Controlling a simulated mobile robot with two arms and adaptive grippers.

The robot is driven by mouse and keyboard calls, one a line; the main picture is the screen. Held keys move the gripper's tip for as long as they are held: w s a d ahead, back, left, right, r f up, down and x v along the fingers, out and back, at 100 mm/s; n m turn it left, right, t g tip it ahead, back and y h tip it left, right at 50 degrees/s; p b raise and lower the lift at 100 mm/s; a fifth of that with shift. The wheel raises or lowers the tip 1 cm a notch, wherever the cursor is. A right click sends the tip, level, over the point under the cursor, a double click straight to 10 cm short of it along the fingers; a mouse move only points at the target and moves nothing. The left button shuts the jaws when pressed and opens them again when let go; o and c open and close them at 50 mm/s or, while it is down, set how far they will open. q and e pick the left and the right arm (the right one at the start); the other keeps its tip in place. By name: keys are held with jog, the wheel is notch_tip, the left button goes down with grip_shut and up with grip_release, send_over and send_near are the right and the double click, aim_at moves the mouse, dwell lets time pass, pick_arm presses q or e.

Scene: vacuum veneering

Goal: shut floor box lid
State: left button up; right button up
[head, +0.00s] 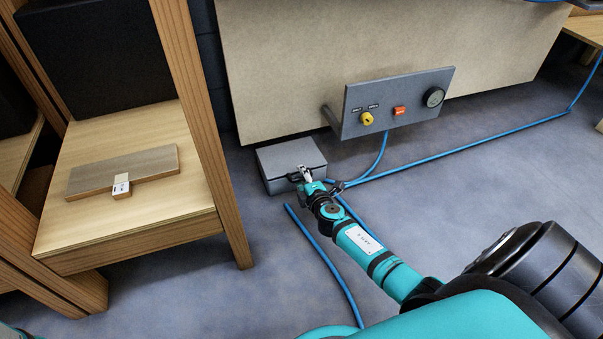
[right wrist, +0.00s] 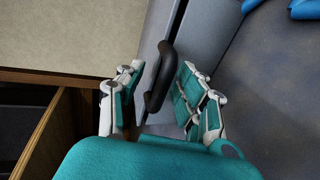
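The grey floor box (head: 283,158) sits on the floor below the control panel. Its lid lies down over it or nearly so; I cannot tell if a small gap is left. My right gripper (head: 304,175) is at the front side of the box, by its dark handle. In the right wrist view the black bar handle (right wrist: 160,76) stands between the two spread fingers of my right gripper (right wrist: 160,92), with room on both sides. The grey box (right wrist: 205,38) shows behind the handle, with a seam running along it. My left gripper is out of view.
A panel (head: 420,95) with a yellow knob, an orange switch and a gauge hangs above and right of the box. Blue hoses (head: 325,262) run over the floor. A wooden shelf (head: 190,195) with a wooden block (head: 95,175) stands at left.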

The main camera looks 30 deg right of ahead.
grip_shut()
dwell(0.7)
